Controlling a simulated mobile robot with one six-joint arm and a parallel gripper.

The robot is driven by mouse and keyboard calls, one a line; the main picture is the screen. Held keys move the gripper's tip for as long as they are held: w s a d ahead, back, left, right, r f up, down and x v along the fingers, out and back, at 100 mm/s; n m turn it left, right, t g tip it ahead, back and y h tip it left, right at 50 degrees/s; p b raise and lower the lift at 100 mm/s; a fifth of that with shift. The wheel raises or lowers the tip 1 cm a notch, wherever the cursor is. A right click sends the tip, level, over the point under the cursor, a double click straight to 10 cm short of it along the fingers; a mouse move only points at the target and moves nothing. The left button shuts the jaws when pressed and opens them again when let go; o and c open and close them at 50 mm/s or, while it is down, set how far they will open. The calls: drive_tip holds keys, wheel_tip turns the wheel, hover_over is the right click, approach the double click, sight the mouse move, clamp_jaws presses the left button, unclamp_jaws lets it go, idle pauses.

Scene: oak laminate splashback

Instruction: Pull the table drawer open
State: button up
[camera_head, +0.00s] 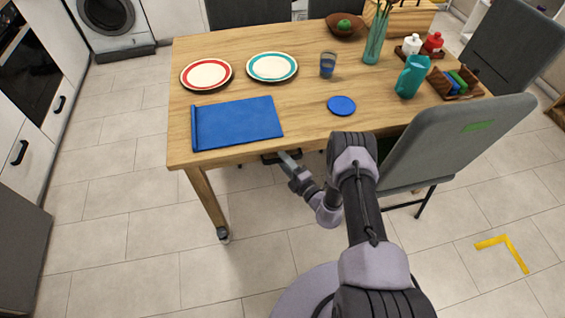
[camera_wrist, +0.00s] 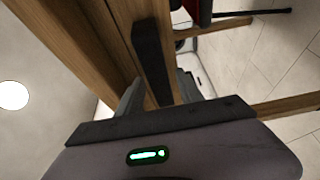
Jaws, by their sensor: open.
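The wooden table (camera_head: 300,100) stands in front of me. In the wrist view, the wooden drawer front (camera_wrist: 112,45) runs diagonally under the table's edge, with a dark bar handle (camera_wrist: 152,60) on it. In the head view the handle (camera_head: 270,158) shows as a dark piece just below the table's front edge. My gripper (camera_head: 284,156) reaches up to it there. In the wrist view my gripper (camera_wrist: 158,84) is open, one finger on each side of the handle's near end. I cannot tell whether either finger touches it. The tabletop hides most of the drawer in the head view.
A blue mat (camera_head: 240,122), a blue coaster (camera_head: 341,105), two plates, a glass and a teal pitcher (camera_head: 412,76) stand on the tabletop. A grey chair (camera_head: 450,140) is close right of my arm. The floor left of the table is clear.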

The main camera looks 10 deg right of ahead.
drive_tip(key=shift+w+a, duration=0.2)
drive_tip(key=shift+w, duration=0.3)
clamp_jaws()
idle(1.1)
